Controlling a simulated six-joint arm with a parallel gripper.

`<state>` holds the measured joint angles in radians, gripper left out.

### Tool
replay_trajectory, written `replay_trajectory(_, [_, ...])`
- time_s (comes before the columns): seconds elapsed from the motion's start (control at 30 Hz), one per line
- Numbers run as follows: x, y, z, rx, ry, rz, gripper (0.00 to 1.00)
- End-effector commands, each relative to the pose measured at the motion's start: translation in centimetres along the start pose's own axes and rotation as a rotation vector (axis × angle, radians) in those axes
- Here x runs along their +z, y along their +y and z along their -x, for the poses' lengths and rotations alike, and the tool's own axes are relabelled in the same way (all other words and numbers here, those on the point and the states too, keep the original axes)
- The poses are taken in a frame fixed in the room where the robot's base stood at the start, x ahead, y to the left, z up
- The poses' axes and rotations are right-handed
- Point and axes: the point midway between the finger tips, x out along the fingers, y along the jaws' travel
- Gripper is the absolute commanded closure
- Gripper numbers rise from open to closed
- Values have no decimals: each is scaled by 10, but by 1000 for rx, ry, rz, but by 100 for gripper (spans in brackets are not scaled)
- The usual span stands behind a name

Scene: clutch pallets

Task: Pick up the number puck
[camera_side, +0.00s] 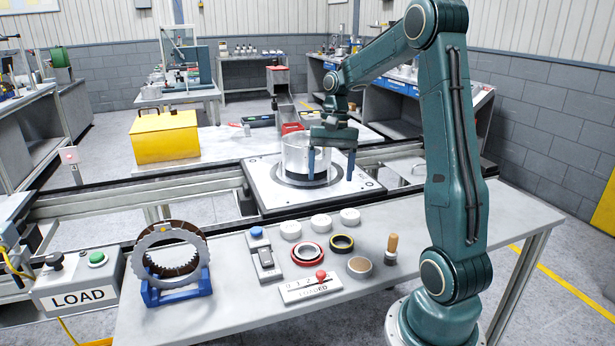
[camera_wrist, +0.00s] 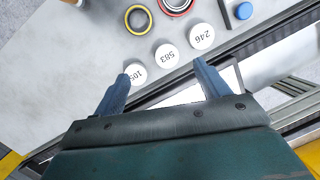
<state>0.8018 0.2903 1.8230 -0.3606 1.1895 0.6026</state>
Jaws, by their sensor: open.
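Three white number pucks lie in a row on the grey bench. In the wrist view, one reads 246 (camera_wrist: 201,36), the middle one appears to read 583 (camera_wrist: 167,56), and the third appears to read 105 (camera_wrist: 136,75), partly covered by my left-hand finger. In the side view they show as a left puck (camera_side: 290,229), a middle puck (camera_side: 321,223) and a right puck (camera_side: 350,216). My gripper (camera_side: 331,164) is open and empty, pointing down above the pallet, behind the pucks. In the wrist view my gripper (camera_wrist: 161,70) shows both blue fingers spread apart.
A red ring (camera_side: 296,258), a yellow-black ring (camera_side: 342,242), a wooden-handled tool (camera_side: 392,243), a blue-knobbed device (camera_side: 264,258) and a toothed ring on a blue stand (camera_side: 150,295) crowd the bench.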

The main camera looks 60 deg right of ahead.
Motion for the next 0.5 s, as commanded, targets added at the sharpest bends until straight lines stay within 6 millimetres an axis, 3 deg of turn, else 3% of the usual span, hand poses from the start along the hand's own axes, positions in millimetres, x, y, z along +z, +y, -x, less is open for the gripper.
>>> replay_trajectory(0.2, [-45, 40, -24, -6, -94, -166, 26])
replay_trajectory(0.5, [-73, 75, -45, -12, -164, -289, 26])
